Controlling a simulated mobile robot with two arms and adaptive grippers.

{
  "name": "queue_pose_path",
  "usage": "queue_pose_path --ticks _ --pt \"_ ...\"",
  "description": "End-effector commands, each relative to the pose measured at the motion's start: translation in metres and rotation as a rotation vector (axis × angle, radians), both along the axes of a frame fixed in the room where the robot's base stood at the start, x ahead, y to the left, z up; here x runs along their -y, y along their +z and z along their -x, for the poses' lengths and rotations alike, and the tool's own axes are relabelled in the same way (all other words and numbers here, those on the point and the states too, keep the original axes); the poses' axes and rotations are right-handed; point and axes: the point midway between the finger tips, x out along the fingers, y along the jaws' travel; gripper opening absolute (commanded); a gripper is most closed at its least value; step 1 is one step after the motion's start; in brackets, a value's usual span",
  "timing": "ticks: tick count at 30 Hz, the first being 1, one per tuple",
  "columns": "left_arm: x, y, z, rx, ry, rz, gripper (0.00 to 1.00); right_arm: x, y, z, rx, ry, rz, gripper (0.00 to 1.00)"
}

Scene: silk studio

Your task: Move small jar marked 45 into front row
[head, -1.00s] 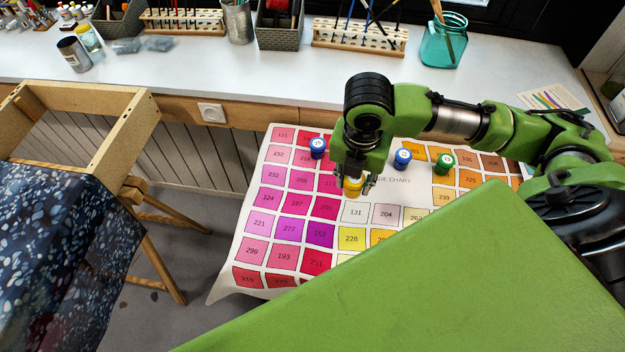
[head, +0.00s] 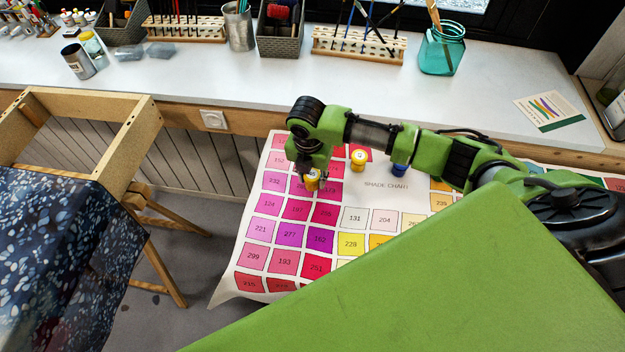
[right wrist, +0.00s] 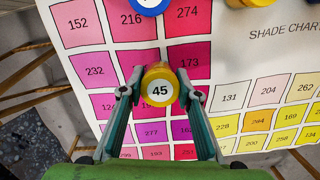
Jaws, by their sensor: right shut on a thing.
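The small yellow jar marked 45 (right wrist: 160,90) is between the fingers of my right gripper (right wrist: 160,98), which is shut on it. In the head view the jar (head: 312,181) shows at the tip of my right gripper (head: 313,179), over the pink squares at the left of the shade chart (head: 388,197). I cannot tell whether its base touches the chart. A second yellow jar (head: 358,159) stands farther back and to the right. A blue jar (head: 399,170) is partly hidden by my right arm. My left gripper is not in view.
In the right wrist view a blue jar (right wrist: 150,5) and a yellow jar (right wrist: 250,2) are cut by the top edge, beyond the held jar. The white worktop (head: 270,75) behind holds brush racks and a teal glass jar (head: 440,52). The chart's front left is clear.

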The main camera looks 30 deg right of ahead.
Motion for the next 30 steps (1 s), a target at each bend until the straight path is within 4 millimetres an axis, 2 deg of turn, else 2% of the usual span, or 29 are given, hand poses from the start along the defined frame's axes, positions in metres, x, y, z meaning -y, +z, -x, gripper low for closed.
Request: queue_pose_path --ticks 1,4,16,17,18,30 --pt "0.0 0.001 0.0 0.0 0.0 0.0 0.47 0.0 -0.009 0.002 -0.005 0.001 0.001 0.08" --pt "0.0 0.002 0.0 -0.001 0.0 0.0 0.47 0.0 -0.018 0.002 -0.002 0.002 0.001 0.08" --pt "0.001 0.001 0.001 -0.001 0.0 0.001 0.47 0.0 -0.024 0.002 -0.002 0.001 0.001 0.08" --pt "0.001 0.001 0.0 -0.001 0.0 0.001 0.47 0.001 -0.023 0.002 -0.002 0.001 0.001 0.38" --pt "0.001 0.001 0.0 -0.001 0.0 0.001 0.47 0.001 -0.023 0.002 -0.002 0.002 0.002 0.47" --pt "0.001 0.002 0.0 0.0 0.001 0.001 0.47 0.0 -0.019 0.001 -0.001 0.002 0.001 0.47"
